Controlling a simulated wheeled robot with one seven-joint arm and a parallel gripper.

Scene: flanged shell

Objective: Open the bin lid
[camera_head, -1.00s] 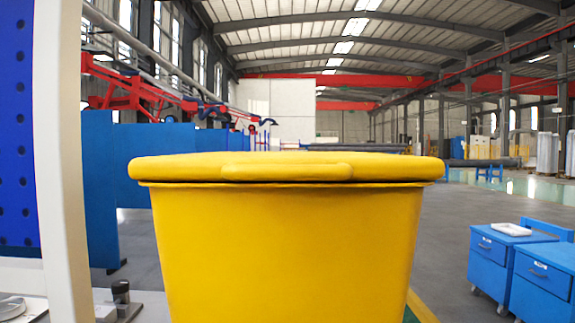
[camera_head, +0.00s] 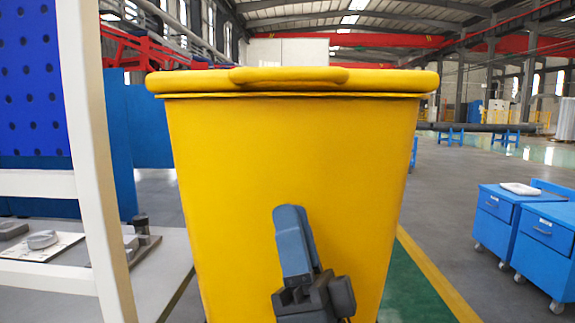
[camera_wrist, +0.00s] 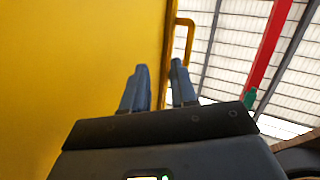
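The yellow bin (camera_head: 230,180) stands upright in the middle of the head view. Its yellow lid (camera_head: 400,82) lies shut on the rim, with a rounded handle (camera_head: 288,75) at the front edge. My gripper (camera_head: 290,212) is in front of the bin's front wall, below the lid, with fingers pointing up. In the wrist view my gripper (camera_wrist: 160,70) has its two fingers apart with nothing between them. The bin wall (camera_wrist: 70,70) fills the left there, and the handle (camera_wrist: 190,40) juts out beyond the fingertips, apart from them.
A white-framed rack (camera_head: 95,150) with a blue perforated panel (camera_head: 30,80) and a low grey shelf (camera_head: 165,270) stands close at left. Blue wheeled cabinets (camera_head: 515,235) stand at right. Open floor (camera_head: 445,210) lies between them and the bin.

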